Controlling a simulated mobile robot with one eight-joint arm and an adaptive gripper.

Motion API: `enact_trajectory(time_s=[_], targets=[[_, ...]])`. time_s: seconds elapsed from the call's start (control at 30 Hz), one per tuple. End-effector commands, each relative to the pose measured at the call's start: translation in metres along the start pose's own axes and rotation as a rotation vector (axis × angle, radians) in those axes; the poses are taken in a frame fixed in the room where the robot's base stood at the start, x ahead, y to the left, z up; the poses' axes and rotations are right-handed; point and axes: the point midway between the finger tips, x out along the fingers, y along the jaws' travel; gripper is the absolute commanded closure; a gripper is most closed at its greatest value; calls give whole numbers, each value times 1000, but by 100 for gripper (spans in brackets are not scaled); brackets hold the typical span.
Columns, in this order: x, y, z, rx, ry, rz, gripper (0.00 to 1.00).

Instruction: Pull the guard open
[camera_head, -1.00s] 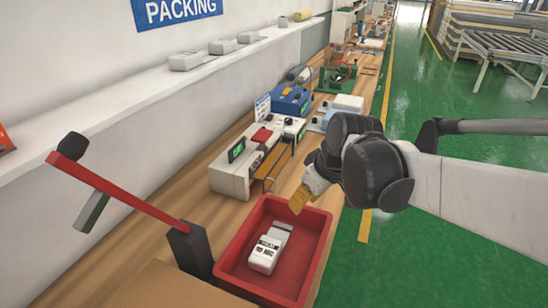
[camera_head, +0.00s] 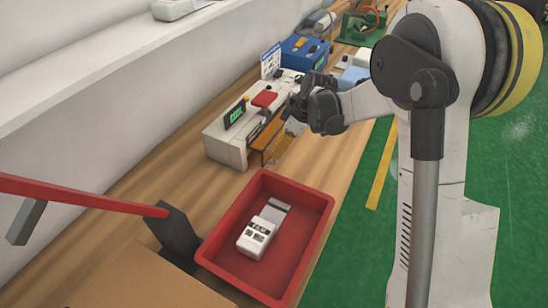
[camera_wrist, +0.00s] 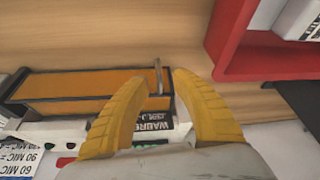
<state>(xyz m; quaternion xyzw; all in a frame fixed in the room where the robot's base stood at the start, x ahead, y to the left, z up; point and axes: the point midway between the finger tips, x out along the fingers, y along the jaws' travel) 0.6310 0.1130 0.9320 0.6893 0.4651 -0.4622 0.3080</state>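The guard (camera_head: 266,139) is an amber panel in a dark frame on the front of the white machine (camera_head: 226,150). In the wrist view the guard (camera_wrist: 75,86) spans the left, with a thin metal handle (camera_wrist: 158,72) at its right end. My gripper (camera_wrist: 167,77) has its two yellow fingers apart. The handle shows between the fingertips, close to the left one; I cannot tell whether they touch. In the head view my gripper (camera_head: 285,148) is in front of the guard, and my wrist partly hides the machine's right part.
A red tray (camera_head: 322,207) holding a white device (camera_head: 259,236) stands near the guard; its wall shows in the wrist view (camera_wrist: 232,35). A red lever arm (camera_head: 90,196) on a dark post is at left. A blue machine (camera_head: 305,51) stands behind. Bare wood lies before the guard.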

Motion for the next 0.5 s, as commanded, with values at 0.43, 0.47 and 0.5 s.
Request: enact_trajectory(time_s=[0.43, 0.47, 0.5], targets=[[49, 0, 0, 1, 0, 1, 70], [49, 0, 0, 1, 0, 1, 70], [49, 0, 0, 1, -1, 1, 70]])
